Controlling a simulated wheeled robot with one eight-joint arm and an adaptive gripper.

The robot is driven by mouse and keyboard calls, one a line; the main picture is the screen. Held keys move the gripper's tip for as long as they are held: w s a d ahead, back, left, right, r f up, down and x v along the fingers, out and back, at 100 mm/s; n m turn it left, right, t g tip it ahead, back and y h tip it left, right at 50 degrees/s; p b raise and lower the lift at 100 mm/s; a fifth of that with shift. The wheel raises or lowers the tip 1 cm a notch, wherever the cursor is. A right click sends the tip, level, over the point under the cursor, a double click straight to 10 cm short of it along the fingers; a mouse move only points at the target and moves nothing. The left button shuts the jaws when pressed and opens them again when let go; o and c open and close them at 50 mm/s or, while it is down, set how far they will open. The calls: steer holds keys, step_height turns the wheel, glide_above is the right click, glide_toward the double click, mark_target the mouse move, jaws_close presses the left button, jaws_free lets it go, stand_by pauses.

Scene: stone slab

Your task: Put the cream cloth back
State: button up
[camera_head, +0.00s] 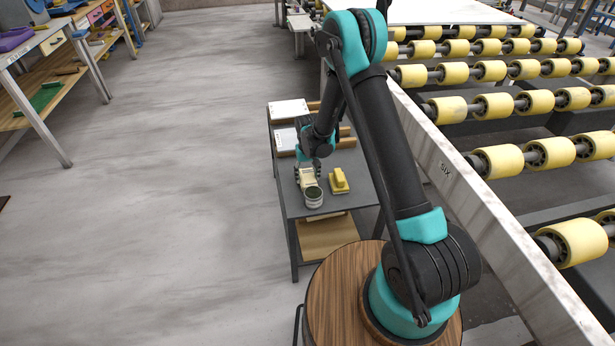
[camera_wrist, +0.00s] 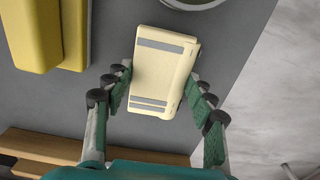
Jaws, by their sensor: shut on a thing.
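The cream cloth (camera_wrist: 158,72) is a folded, pad-like cream piece with grey stripes. In the wrist view it lies between the two green-padded fingers of my gripper (camera_wrist: 160,88), which is shut on it. In the head view the cloth (camera_head: 307,179) shows small under my gripper, over the dark grey top of a small table (camera_head: 345,205), just behind a round pot. I cannot tell whether the cloth touches the tabletop.
The round pot (camera_head: 313,198) stands close in front of the cloth. A yellow block-like object (camera_head: 339,180) stands to the right. White pieces (camera_head: 288,109) sit at the table's far end near wooden strips. A roller conveyor (camera_head: 455,170) borders the right; open floor (camera_head: 180,190) lies left.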

mark_target(308, 177)
steer(key=o, duration=1.1)
steer(key=shift+f, duration=0.1)
step_height(308, 177, up, 12)
steer(key=shift+d+r, duration=0.1)
steer(key=shift+r, duration=0.1)
steer(key=s+d+r+m+t, duration=0.1)
steer(key=s+d+r, duration=0.4)
steer(key=d+r, duration=0.4)
steer(key=s+d+t, duration=0.1)
steer(key=s+d, duration=0.4)
steer(key=s, duration=0.2)
steer(key=s+d+r+m+t, duration=0.1)
steer(key=s+d, duration=0.5)
steer(key=s, duration=0.1)
steer(key=s+d+r+m+t, duration=0.1)
steer(key=s+d, duration=0.4)
steer(key=s, duration=0.3)
steer(key=shift+d+r, duration=0.1)
steer(key=shift+d, duration=0.3)
